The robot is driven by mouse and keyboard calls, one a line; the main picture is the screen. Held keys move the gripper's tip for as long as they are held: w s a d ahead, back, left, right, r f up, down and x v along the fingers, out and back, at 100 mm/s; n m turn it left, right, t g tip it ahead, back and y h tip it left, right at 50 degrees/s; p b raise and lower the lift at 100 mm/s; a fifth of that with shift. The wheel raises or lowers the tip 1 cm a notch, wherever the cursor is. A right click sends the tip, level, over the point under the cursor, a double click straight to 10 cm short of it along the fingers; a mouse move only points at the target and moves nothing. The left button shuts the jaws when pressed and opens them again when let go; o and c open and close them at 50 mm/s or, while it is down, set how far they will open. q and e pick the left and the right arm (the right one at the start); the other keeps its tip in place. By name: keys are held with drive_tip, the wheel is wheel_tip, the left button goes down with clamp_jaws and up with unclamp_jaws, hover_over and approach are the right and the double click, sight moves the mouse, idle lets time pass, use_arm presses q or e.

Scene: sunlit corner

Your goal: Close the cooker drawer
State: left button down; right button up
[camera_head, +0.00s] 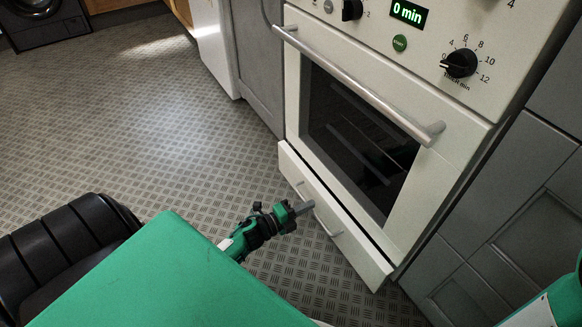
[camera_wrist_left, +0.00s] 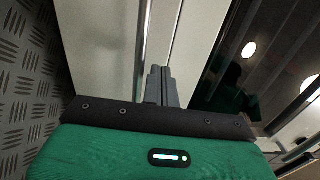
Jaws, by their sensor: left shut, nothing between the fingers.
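The white cooker (camera_head: 300,82) stands at the right of the head view, its oven door shut. Its low drawer (camera_head: 352,250) is pulled out a little, with a dark gap behind its top edge. A thin handle runs along the drawer front (camera_head: 328,226). My left gripper (camera_head: 306,207) is shut and empty, its fingertips at the drawer front close to the handle. In the left wrist view the shut fingers (camera_wrist_left: 161,80) point at the pale drawer front (camera_wrist_left: 108,45); I cannot tell whether they touch it. My right gripper is out of view.
Grey cabinets (camera_head: 510,235) stand right of the cooker, and another grey cabinet (camera_head: 258,60) stands left of it. The oven handle (camera_head: 350,85) sticks out above the drawer. The patterned floor (camera_head: 130,130) is clear to the left.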

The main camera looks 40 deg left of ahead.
sight(322, 198)
use_arm(q)
drive_tip(key=shift+b+x, duration=0.45)
drive_tip(key=shift+x, duration=0.85)
drive_tip(key=shift+w, duration=0.1)
drive_tip(key=x, duration=0.4)
drive_tip(key=shift+d, duration=0.1)
drive_tip(key=shift+w+r, duration=0.15)
drive_tip(key=shift+w, duration=0.05)
